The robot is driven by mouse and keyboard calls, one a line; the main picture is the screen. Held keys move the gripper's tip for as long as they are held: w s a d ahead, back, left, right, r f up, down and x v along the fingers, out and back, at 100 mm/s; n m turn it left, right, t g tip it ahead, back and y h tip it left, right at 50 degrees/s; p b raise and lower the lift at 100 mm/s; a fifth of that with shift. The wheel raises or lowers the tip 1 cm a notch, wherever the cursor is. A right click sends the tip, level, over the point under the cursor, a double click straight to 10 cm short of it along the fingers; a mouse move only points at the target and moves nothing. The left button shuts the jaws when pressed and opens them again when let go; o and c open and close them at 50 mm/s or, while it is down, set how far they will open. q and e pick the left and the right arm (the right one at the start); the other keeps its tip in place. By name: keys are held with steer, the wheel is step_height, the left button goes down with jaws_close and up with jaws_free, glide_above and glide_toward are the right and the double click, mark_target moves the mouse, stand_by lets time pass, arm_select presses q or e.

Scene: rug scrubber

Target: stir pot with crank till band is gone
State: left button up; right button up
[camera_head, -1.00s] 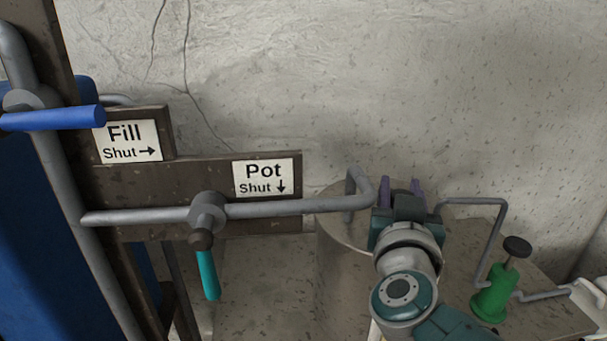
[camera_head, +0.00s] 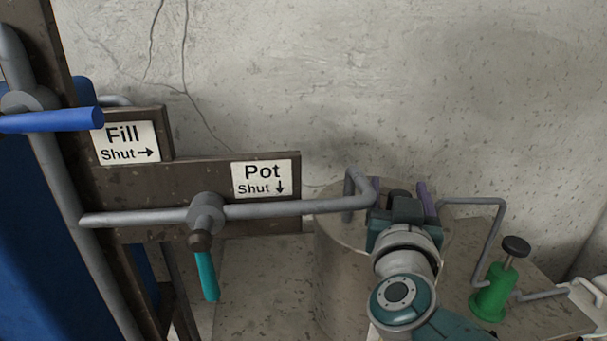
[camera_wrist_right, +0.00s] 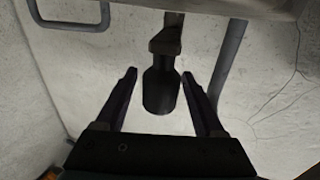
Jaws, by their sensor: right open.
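The pot (camera_head: 340,275) is a grey drum standing against the wall, its top partly hidden by my right arm. My right gripper (camera_head: 402,192) is over the pot with its purple fingers spread. In the right wrist view the gripper (camera_wrist_right: 160,75) is open, and a dark crank handle (camera_wrist_right: 160,93) on a short arm lies between its fingers. A gap shows on both sides of the handle. The band cannot be made out. My left gripper is not in view.
A grey pipe (camera_head: 300,207) runs to the pot past a teal-handled valve (camera_head: 207,275) under the "Pot Shut" sign (camera_head: 262,179). A blue-handled valve (camera_head: 55,120) is at far left. A green pump (camera_head: 490,303) stands right of the pot.

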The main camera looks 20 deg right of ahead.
steer(key=p+v, duration=0.3)
steer(key=v, duration=0.6)
steer(key=shift+s+a, duration=0.25)
steer(key=shift+c, duration=0.4)
